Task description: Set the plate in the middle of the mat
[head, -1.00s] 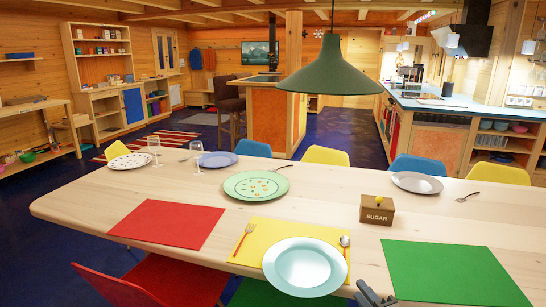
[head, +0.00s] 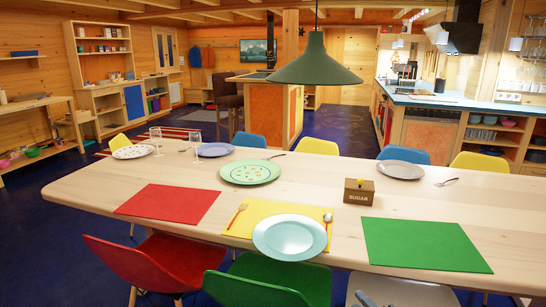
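A light blue plate (head: 290,238) lies over the front right part of the yellow mat (head: 262,208), off its middle. The plate's near rim reaches past the table's front edge in the picture. A fork (head: 237,215) lies on the mat to the left of the plate and a spoon (head: 327,218) lies at the mat's right side.
A red mat (head: 170,204) lies to the left and a green mat (head: 425,245) to the right. A sugar box (head: 359,191) and a green patterned plate (head: 250,172) stand behind. Red (head: 160,262), green (head: 270,280) and white (head: 405,292) chairs line the near edge.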

